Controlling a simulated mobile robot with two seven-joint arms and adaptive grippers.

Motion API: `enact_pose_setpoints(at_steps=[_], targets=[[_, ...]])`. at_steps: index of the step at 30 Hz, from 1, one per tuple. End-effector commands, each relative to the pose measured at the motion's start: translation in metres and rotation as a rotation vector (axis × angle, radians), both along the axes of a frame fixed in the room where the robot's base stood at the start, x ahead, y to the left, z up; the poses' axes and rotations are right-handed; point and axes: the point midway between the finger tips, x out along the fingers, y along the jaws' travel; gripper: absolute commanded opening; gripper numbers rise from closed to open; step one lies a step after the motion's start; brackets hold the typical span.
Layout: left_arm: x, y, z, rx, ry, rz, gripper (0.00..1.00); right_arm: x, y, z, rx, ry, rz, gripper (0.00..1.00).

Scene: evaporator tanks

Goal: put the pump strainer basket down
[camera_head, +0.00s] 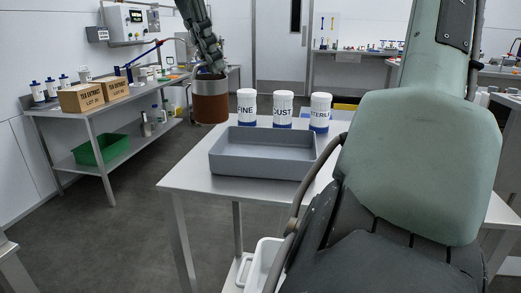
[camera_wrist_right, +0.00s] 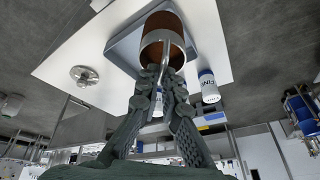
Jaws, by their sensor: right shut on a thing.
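The pump strainer basket (camera_head: 210,106) is a cylinder with a metal rim band and a brown body. My right gripper (camera_head: 208,66) comes down from the top of the head view and is shut on the basket's handle. The basket hangs in the air, just left of the grey tray (camera_head: 262,165) in the head view. The right wrist view also shows the basket (camera_wrist_right: 163,36), with the fingers (camera_wrist_right: 162,74) closed on its thin metal handle and the tray partly hidden behind it. My left gripper is not in view.
Three white jars with blue bases (camera_head: 246,108) stand behind the tray on the metal table (camera_head: 190,177). A round metal part (camera_wrist_right: 84,76) lies on the table in the wrist view. A side bench at left holds tea extract boxes (camera_head: 82,98). The tray looks empty.

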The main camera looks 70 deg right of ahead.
Motion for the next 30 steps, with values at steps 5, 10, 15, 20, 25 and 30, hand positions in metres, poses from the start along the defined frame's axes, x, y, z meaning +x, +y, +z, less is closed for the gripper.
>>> enact_pose_setpoints(at_steps=[5, 10, 15, 20, 25, 30], targets=[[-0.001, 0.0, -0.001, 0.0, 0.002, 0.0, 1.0, -0.002, 0.002, 0.002, 0.002, 0.001, -0.009, 0.0], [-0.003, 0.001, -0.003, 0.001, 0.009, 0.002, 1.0, -0.017, -0.021, -0.015, 0.007, -0.001, -0.009, 0.0], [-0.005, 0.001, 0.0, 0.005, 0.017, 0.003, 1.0, -0.038, -0.054, -0.039, 0.006, -0.003, -0.008, 0.0], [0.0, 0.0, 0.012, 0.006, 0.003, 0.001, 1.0, -0.054, -0.08, -0.057, 0.002, -0.004, -0.011, 0.0], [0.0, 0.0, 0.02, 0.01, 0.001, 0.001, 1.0, -0.062, -0.093, -0.065, 0.002, 0.0, -0.009, 0.0], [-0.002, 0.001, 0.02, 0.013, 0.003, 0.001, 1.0, -0.062, -0.094, -0.08, 0.002, 0.002, -0.007, 0.0]])
